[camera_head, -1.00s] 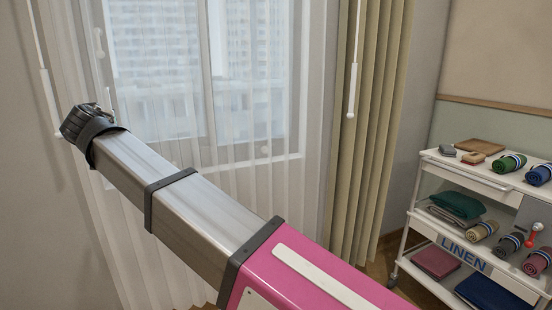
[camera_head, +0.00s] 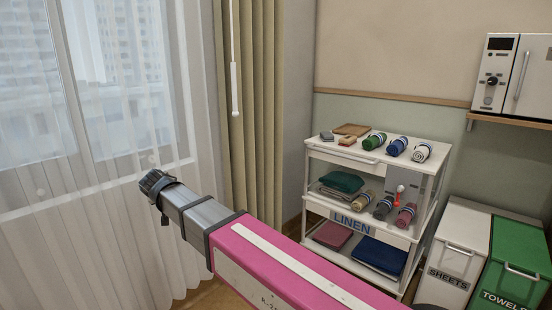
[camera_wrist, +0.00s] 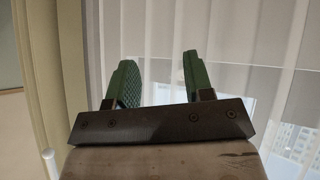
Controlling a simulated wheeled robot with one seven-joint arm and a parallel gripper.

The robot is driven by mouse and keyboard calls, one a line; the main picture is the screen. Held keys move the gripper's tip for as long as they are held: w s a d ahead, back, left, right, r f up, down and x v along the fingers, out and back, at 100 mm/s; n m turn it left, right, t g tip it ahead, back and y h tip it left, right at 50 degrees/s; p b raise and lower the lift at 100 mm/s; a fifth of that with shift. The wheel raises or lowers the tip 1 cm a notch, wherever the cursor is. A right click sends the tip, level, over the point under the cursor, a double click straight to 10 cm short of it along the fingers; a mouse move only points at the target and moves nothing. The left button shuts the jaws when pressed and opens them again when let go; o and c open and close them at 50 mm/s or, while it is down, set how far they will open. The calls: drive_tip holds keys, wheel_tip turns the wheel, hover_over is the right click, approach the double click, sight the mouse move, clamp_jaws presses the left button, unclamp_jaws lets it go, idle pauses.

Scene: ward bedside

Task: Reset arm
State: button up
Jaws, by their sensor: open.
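My gripper shows in the wrist view (camera_wrist: 157,82) with its two green fingers apart and nothing between them. Sheer white curtain and part of the window lie beyond the fingers. In the head view my pink and grey arm reaches up and left in front of the window; the fingers cannot be made out there.
A white linen cart (camera_head: 318,150) with rolled and folded cloths stands right of the arm. Sheets bin (camera_head: 462,240) and green towels bin (camera_head: 518,262) stand at the right, below a microwave (camera_head: 520,75) on a shelf. Sheer curtain (camera_head: 110,200) and beige curtain (camera_head: 255,110) hang behind and beside the arm.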

drive_tip(key=w+d+f+m+g+h, duration=0.15)
drive_tip(key=d+f, duration=0.35)
drive_tip(key=d, duration=0.6)
drive_tip(key=w+d+f+m+g+h, duration=0.1)
drive_tip(key=w+d+f, duration=0.2)
drive_tip(key=d+f, duration=0.5)
drive_tip(key=w+d+f+m+g+h, duration=0.1)
drive_tip(key=w+d+f+g, duration=0.15)
drive_tip(key=d, duration=1.05)
drive_tip(key=s+d+f+m+g, duration=0.1)
drive_tip(key=s+d+f, duration=0.3)
drive_tip(key=d, duration=0.5)
drive_tip(key=s+d+f+m+g, duration=0.1)
drive_tip(key=s+d+f, duration=0.3)
drive_tip(key=d, duration=0.5)
drive_tip(key=s+d+f+m+g, duration=0.1)
drive_tip(key=s+d+f+g, duration=0.1)
drive_tip(key=d+f, duration=0.3)
drive_tip(key=s+d, duration=0.1)
drive_tip(key=d, duration=0.3)
drive_tip(key=shift+s+d+g, duration=0.3)
drive_tip(key=shift+s+g, duration=0.1)
drive_tip(key=shift+y, duration=0.25)
drive_tip(key=shift+c, duration=0.4)
